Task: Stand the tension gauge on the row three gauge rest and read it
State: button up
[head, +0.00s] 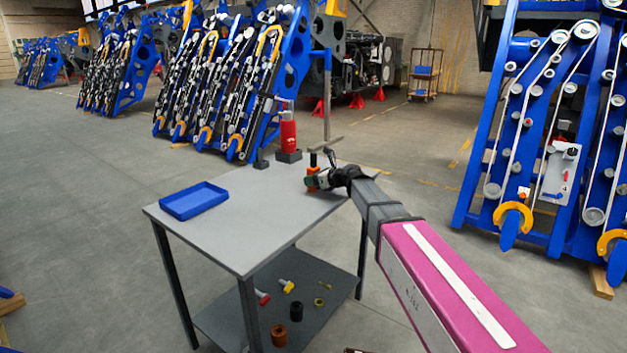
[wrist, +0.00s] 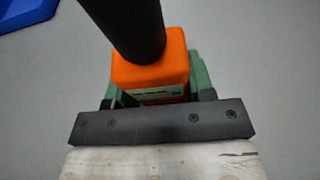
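An orange block with a black upright cylinder on top, which looks like the tension gauge (head: 313,170), is at the far right part of the grey table. In the wrist view its orange body (wrist: 150,72) has a small marked label, too small to read. My gripper (head: 318,180) is at it, with green fingers close against both sides of the orange body; they look shut on it. The gauge is upright; I cannot tell whether it touches the tabletop. A grey panel with a red part (head: 562,174) is on the right blue frame; I cannot tell whether it is the gauge rest.
The table (head: 240,220) holds a blue tray (head: 194,201) at left and a red bottle-like item (head: 288,133) at the back. Several small parts lie on its lower shelf (head: 320,290). Blue belt-frame rows (head: 225,75) stand behind. Open floor (head: 420,160) lies between table and right frame.

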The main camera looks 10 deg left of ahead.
aim_at(313, 167)
jog(key=shift+r, duration=0.2)
jog(key=shift+r, duration=2.85)
